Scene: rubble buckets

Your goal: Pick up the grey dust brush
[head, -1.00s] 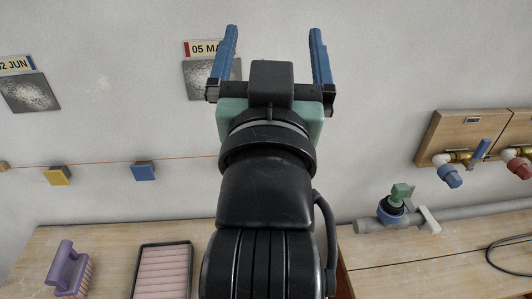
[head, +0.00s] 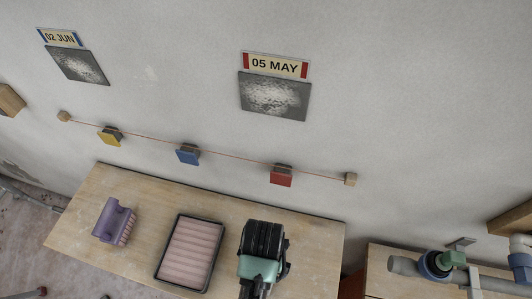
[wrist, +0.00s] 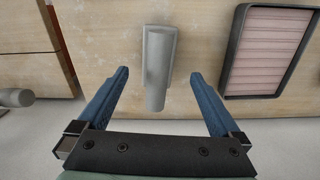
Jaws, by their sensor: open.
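The grey dust brush (wrist: 160,50) shows in the wrist view as a plain grey block with a narrower rounded end, lying on the wooden bench (wrist: 102,40). My gripper (wrist: 159,74) is open, with one blue finger to each side of the brush in the picture. There is a gap on both sides and neither finger touches it. I cannot tell how far the fingertips are above it. In the head view my gripper (head: 257,270) is over the right part of the bench (head: 330,240). Its fingertips and the brush are hidden or out of frame there.
A black-rimmed tray with a pink ribbed inside (head: 160,262) lies close to my gripper, also in the wrist view (wrist: 228,75). A purple brush (head: 113,220) lies further left. A second bench with grey pipework (head: 405,266) stands right, across a gap. The wall is behind.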

